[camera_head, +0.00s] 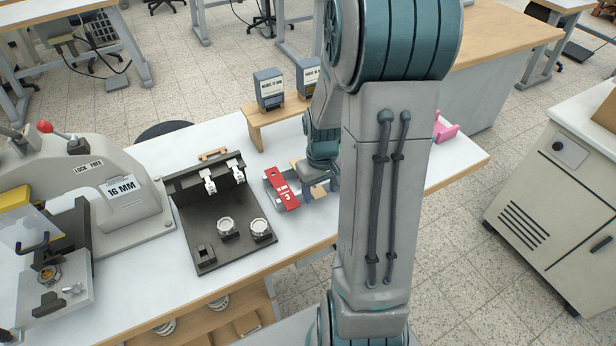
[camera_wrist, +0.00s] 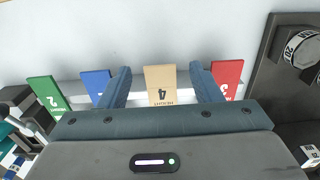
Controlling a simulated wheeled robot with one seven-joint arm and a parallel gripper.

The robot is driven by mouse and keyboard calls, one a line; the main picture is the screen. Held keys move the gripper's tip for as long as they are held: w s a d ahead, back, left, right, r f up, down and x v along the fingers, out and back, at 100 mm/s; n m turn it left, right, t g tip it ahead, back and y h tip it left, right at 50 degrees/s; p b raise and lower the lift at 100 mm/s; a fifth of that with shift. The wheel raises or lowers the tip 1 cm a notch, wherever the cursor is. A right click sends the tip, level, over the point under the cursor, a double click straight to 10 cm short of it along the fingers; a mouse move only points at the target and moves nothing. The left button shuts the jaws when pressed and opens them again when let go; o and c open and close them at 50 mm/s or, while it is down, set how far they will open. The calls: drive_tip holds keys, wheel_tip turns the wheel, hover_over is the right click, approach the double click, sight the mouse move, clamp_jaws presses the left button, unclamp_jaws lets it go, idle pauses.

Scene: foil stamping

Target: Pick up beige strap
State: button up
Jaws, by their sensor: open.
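The beige strap (camera_wrist: 160,84), marked with a 4, shows in the middle of the wrist view, lying across a pale grey rack bar. My gripper (camera_wrist: 162,76) is open, with one finger on each side of the beige strap and a gap to it on both sides. I cannot tell how far above the strap the fingers are. In the head view my gripper (camera_head: 318,188) is over the table beside the red strap, and my arm hides most of the area around it.
A red strap (camera_wrist: 229,76) is close outside the right finger. A blue strap (camera_wrist: 96,82) is close outside the left finger, with a green strap (camera_wrist: 47,93) farther left. A dark fixture plate (camera_head: 213,248) stands left of my gripper in the head view.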

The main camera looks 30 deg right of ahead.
drive_tip(key=shift+f, duration=0.2)
drive_tip(key=c, duration=1.1)
drive_tip(key=shift+o, duration=0.2)
drive_tip(key=shift+r, duration=0.1)
drive_tip(key=shift+r, duration=0.35)
wheel_tip(320, 180, up, 4)
drive_tip(key=shift+r, duration=0.1)
drive_tip(key=s+d+r, duration=0.2)
drive_tip(key=s+r, duration=0.4)
drive_tip(key=s, duration=0.5)
drive_tip(key=shift+s+d+r+b, duration=0.25)
drive_tip(key=shift+b, duration=0.15)
drive_tip(key=shift+r, duration=0.1)
